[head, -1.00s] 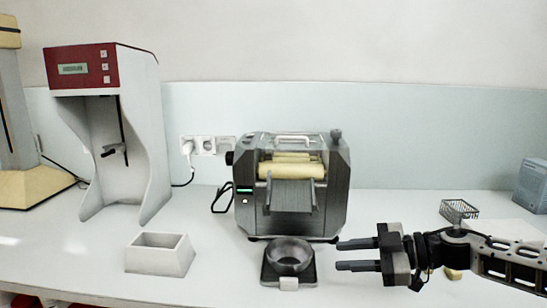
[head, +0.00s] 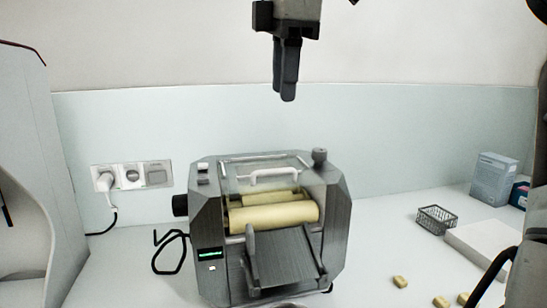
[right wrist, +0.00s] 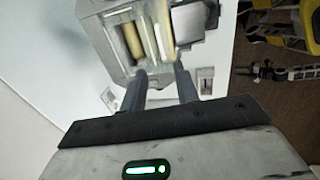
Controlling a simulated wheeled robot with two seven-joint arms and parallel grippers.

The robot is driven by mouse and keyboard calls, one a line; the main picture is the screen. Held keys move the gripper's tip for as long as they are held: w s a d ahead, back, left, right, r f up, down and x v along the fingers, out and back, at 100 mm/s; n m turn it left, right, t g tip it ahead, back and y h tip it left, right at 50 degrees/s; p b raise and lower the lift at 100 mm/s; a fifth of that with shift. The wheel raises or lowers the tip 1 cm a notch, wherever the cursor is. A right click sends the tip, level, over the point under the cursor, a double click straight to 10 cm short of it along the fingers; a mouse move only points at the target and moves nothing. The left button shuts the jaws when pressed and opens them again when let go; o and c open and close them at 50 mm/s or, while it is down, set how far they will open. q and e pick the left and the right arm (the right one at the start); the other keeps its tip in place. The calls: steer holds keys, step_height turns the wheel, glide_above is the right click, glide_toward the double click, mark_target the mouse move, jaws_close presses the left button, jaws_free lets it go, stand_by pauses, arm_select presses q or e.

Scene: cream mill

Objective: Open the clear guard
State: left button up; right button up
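The cream mill (head: 205,235) stands on the counter, with cream-coloured rollers (head: 270,216) and a sloping dark tray in front. Its clear guard (head: 238,184) lies over the top of the rollers and looks closed, with a white handle (head: 275,174) on it. My right gripper (head: 284,98) points down, above and behind the handle in the picture, touching nothing. In the right wrist view its fingers (right wrist: 162,75) are apart and empty, with the mill beyond them. My left gripper (right wrist: 258,72) shows small at the right of the wrist view; its opening is too small to tell.
A wall socket with a plug (head: 104,182) is left of the mill. Right of it are a wire basket (head: 436,219), a blue-grey box (head: 493,180), a white slab (head: 482,243) and several small beige pieces (head: 400,281). A tall pale machine (head: 25,190) stands at the left.

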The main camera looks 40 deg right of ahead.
glide_toward(278, 184)
steer(key=f, duration=0.1)
steer(key=w+f, duration=0.1)
steer(key=f, duration=0.1)
steer(key=d+f, duration=0.1)
steer(key=f, duration=0.1)
steer(key=shift+w, duration=0.35)
jaws_close()
